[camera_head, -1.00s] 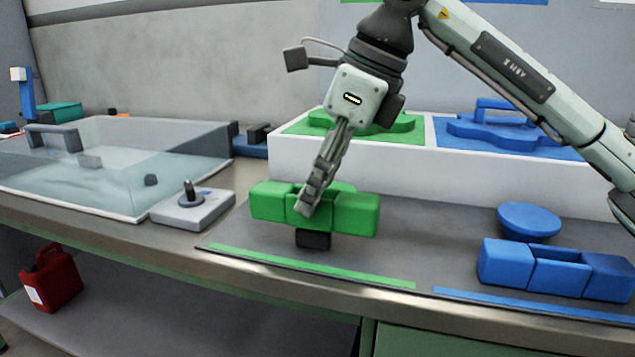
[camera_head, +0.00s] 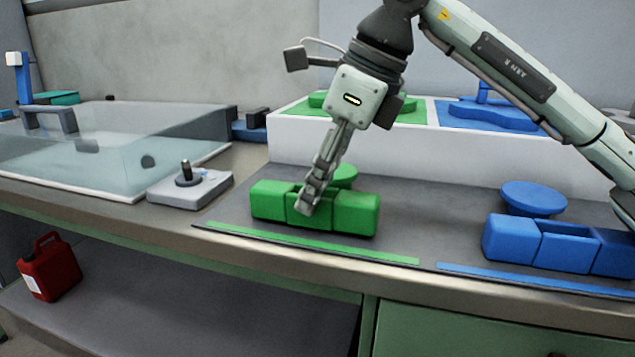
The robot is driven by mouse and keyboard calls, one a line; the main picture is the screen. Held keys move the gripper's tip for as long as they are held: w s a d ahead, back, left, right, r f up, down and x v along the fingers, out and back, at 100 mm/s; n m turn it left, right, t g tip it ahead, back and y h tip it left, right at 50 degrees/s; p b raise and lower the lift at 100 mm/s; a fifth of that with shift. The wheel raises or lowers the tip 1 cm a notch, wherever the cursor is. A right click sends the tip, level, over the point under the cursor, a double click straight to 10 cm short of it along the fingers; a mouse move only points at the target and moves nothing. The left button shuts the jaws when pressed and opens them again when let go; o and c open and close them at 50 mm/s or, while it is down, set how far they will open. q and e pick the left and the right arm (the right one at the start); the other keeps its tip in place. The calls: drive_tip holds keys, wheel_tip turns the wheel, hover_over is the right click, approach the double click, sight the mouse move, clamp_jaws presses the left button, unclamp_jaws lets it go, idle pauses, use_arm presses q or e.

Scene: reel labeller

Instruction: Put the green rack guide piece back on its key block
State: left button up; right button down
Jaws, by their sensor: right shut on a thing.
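The green rack guide piece (camera_head: 356,213) is a row of blocky green segments, held level at the front of the green-marked area. My right gripper (camera_head: 306,205) comes down from above and is shut on its middle segment. The black key block is hidden, with the guide piece in front of or over it. I cannot tell whether the piece is fully seated. A round green part (camera_head: 344,173) shows just behind the piece. My left gripper is not in view.
A blue guide piece (camera_head: 511,239) and blue disc (camera_head: 533,196) stand to the right. A white bin (camera_head: 400,155) with green and blue sections is behind. A joystick box (camera_head: 190,190) and clear-walled tank (camera_head: 110,165) lie left. A green strip (camera_head: 310,246) marks the front edge.

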drive_tip(key=c, duration=1)
unclamp_jaws()
drive_tip(key=v, duration=1.2)
drive_tip(key=shift+r, duration=0.1)
